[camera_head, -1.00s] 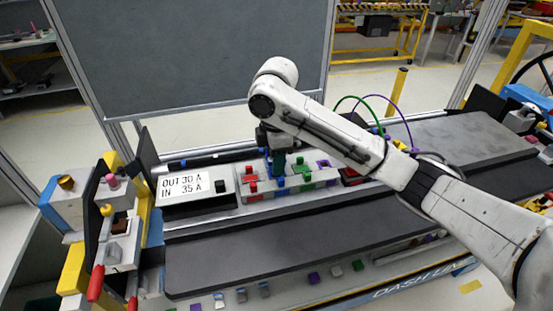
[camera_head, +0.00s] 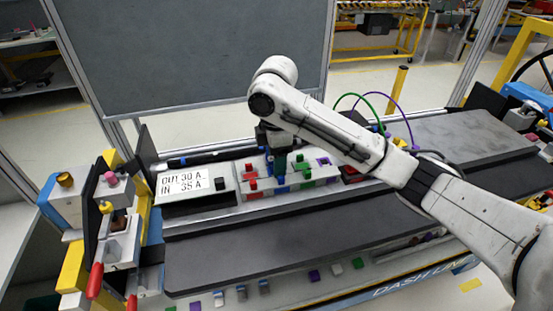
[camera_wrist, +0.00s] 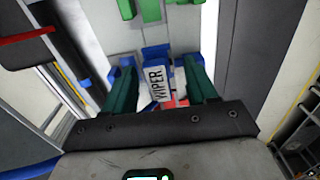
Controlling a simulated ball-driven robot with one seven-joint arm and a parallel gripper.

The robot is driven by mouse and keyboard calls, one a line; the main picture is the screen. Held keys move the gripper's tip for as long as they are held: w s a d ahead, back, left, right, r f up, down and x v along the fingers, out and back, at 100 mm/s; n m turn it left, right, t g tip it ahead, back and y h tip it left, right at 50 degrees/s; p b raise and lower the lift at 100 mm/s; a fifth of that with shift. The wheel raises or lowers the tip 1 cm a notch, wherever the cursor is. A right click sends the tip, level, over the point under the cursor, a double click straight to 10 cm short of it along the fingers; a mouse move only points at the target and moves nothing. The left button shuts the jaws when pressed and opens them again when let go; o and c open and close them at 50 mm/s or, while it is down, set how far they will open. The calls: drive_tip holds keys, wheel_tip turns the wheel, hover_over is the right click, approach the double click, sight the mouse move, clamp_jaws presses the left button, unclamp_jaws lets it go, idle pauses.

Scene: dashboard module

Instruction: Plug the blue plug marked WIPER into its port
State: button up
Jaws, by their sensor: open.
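The blue plug with a white WIPER label (camera_wrist: 156,84) lies between the two green fingers of my gripper (camera_wrist: 162,90) in the wrist view. The fingers stand apart on either side of it, with a gap on the left. Blue blocks (camera_wrist: 155,52) show just beyond the plug; whether it sits fully in its port I cannot tell. In the head view my gripper (camera_head: 277,163) points down over the grey connector module (camera_head: 262,192), and the plug there is mostly hidden by the fingers.
Red plugs (camera_head: 251,180) stand left of my gripper, and green blocks (camera_wrist: 145,9) lie beyond it in the wrist view. A box reading OUT 30 A, IN 35 A (camera_head: 192,200) stands at left. A dark flat panel (camera_head: 320,236) lies in front.

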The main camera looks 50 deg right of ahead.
wheel_tip(320, 180, up, 11)
drive_tip(key=shift+f, duration=0.2)
idle(0.3)
